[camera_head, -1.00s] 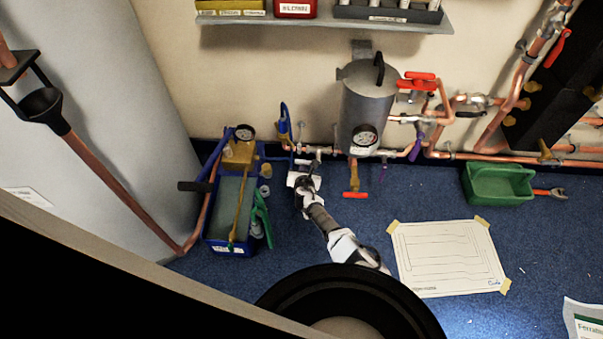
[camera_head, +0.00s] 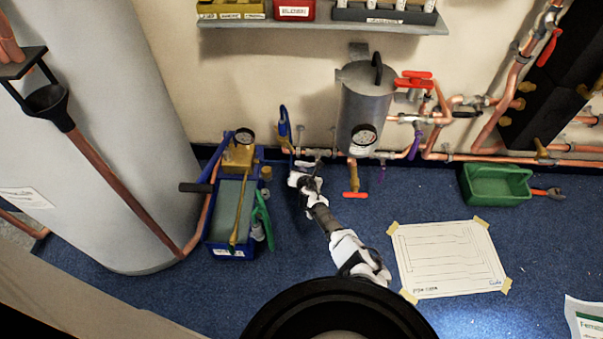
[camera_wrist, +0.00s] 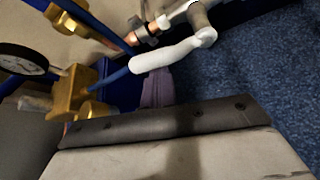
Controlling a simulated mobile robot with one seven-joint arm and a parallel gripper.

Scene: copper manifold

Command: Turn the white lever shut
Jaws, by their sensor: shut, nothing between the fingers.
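The white lever (camera_wrist: 167,53) lies across the upper middle of the wrist view, its free end to the left and its hub at the right on a metal valve body. My gripper (camera_wrist: 156,80) is shut and empty, its dark fingertips just below the lever's left part. I cannot tell whether they touch it. In the head view my gripper (camera_head: 307,184) is low at the wall pipework, right of the blue crate. The lever is too small and partly covered there to make out clearly.
A blue crate (camera_head: 230,252) with a brass pump and gauge stands left of my gripper. Blue hoses and brass fittings (camera_wrist: 75,92) crowd the left of the wrist view. A grey cylinder (camera_head: 364,105) and copper pipes are on the wall to the right.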

